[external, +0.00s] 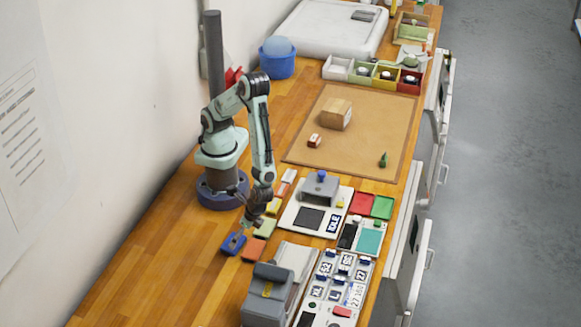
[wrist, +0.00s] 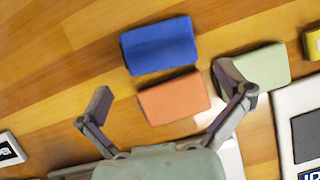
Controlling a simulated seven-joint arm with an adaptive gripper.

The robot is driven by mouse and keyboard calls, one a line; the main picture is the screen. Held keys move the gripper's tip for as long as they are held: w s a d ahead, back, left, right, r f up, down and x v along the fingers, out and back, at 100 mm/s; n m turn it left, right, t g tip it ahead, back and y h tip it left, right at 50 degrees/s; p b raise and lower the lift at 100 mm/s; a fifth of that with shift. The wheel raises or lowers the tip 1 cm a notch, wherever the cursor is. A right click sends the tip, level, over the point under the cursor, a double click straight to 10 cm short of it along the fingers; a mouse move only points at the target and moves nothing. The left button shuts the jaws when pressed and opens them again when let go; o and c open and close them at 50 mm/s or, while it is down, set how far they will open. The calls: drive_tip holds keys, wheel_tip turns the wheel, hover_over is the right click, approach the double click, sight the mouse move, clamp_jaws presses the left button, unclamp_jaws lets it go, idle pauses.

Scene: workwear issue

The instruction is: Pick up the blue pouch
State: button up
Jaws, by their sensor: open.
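The blue pouch (external: 232,243) lies flat on the wooden worktop, below my arm's base in the external view. In the wrist view the blue pouch (wrist: 160,45) is at the top centre, beyond my fingertips. My gripper (wrist: 165,88) is open and empty, its two fingers spread wide. In the external view my gripper (external: 251,222) hangs just above and to the right of the blue pouch. I see no contact with the pouch.
An orange pouch (wrist: 174,97) lies close beside the blue one, between my fingers in the wrist view. A green pouch (wrist: 252,70) lies by the right finger. A grey device (external: 268,295) stands nearby. Bare wood (external: 160,270) is free to the left.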

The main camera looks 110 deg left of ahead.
drive_tip(key=shift+x, duration=1.85)
drive_tip(key=c, duration=1)
drive_tip(key=shift+o, duration=0.2)
